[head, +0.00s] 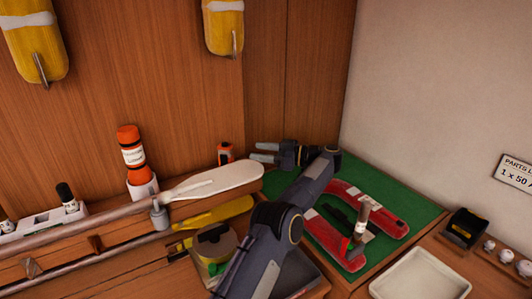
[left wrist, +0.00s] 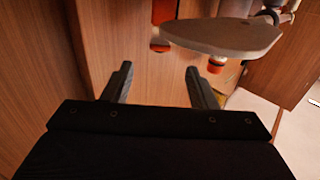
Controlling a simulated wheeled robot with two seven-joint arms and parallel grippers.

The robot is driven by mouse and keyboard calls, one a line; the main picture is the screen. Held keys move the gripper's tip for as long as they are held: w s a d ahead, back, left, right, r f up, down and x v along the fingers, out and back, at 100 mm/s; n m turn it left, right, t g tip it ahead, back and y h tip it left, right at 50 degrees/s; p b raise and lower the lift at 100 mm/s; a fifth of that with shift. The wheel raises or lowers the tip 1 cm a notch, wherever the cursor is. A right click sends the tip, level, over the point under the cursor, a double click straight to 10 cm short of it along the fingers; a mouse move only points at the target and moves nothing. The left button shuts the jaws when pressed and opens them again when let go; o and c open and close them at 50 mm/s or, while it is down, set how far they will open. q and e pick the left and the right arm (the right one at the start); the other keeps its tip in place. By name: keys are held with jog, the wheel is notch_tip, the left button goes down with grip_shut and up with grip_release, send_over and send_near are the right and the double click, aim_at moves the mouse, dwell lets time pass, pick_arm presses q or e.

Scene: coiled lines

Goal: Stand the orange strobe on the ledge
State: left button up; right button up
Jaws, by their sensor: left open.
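The small orange strobe (head: 225,153) shows upright behind the white paddle (head: 215,181), against the wood panel. Its lower end is hidden by the paddle, so I cannot tell what it rests on. My left gripper (head: 257,152) is open and empty just to the right of the strobe, its fingers pointing left toward it. A gap shows between fingertips and strobe. In the left wrist view, an orange piece (left wrist: 217,64) that looks like the strobe shows beyond the right finger of the gripper (left wrist: 158,72). The wooden ledge (head: 190,208) runs along the panel at the left. My right gripper is not in view.
An orange labelled bottle (head: 131,155) stands in a white cup (head: 143,187) on the ledge. A green mat (head: 415,194) holds red curved pieces (head: 375,205). A yellow tape roll (head: 215,243) lies below the ledge. A white tray (head: 420,278) is at front right.

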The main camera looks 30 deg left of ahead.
pick_arm(q)
jog(key=w+a+r+m+t+y, duration=0.1)
jog(key=w+a+r+m+t, duration=0.15)
jog(key=r+t, duration=0.4)
jog(key=w+a+r+m+t+y, duration=0.1)
jog(key=w+a+r+t+y, duration=0.2)
jog(key=r, duration=0.7)
jog(key=s+d+r+m+t+h, duration=0.2)
jog(key=d+r+m+t+h, duration=0.3)
jog(key=r+m+t+h, duration=0.6)
jog(key=s+d+f+m+h, duration=0.4)
jog(key=s+d+f+h, duration=0.65)
jog(key=s, duration=0.35)
jog(key=s+d+f+g+h, duration=0.1)
jog(key=s+d+f+g, duration=0.4)
jog(key=s+f, duration=0.6)
jog(key=s+d+f+m+g+h, duration=0.1)
jog(key=s+d+f+g, duration=0.3)
jog(key=s+f, duration=0.8)
jog(key=s+d+h, duration=0.1)
jog(key=s, duration=0.6)
jog(key=shift+f+g, duration=0.25)
jog(key=shift+g, duration=0.1)
jog(key=shift+w+d+h, duration=0.1)
jog(key=shift+h, duration=0.15)
